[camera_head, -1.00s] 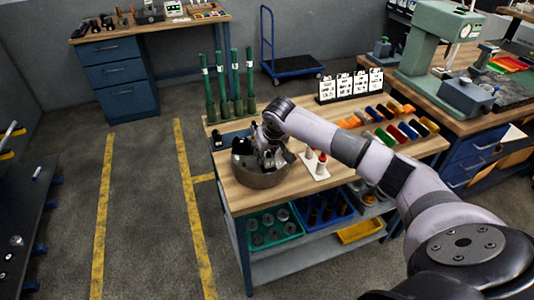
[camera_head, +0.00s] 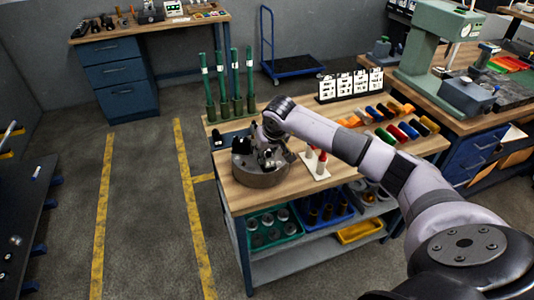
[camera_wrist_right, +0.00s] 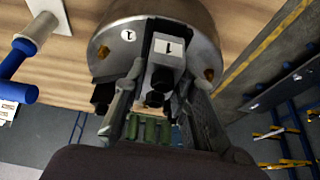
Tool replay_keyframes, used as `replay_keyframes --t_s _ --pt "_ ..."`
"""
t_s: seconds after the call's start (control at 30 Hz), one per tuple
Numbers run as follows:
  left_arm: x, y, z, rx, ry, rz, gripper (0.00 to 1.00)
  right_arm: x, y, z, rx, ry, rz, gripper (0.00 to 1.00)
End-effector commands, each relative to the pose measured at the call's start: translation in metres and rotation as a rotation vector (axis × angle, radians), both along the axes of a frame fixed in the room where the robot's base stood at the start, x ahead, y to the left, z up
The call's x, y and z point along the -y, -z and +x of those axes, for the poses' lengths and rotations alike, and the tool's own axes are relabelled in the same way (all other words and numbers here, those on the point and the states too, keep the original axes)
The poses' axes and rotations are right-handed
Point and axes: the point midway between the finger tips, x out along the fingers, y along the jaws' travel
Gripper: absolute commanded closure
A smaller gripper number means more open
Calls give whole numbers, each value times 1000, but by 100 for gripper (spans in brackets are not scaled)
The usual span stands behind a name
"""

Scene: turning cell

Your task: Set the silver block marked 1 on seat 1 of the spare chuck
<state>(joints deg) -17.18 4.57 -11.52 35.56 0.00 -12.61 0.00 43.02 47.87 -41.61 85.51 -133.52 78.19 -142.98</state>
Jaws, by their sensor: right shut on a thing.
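The spare chuck (camera_head: 262,177) is a round grey metal cylinder at the front left of the wooden bench. It also fills the top of the right wrist view (camera_wrist_right: 205,35), where a white disc marked 1 (camera_wrist_right: 128,35) lies on its face. The silver block marked 1 (camera_wrist_right: 168,48) is between the fingertips of my right gripper (camera_wrist_right: 158,92), which is shut on it. The block is over the chuck face, close to the marked disc; I cannot tell whether it touches the seat. In the head view my right gripper (camera_head: 268,155) is above the chuck and largely hides the block.
Several coloured cylinders (camera_head: 396,132) and white cards (camera_head: 352,83) are farther right. The bench's front left edge is close to the chuck.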

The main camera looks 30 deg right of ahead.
Motion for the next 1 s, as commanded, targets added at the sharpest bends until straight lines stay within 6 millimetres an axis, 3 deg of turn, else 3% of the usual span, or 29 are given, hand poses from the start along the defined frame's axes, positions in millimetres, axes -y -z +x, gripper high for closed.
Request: replay_keyframes --t_s 1.0 --pt "0 9 0 0 -2 0 60 0 3 0 1 1 0 100"
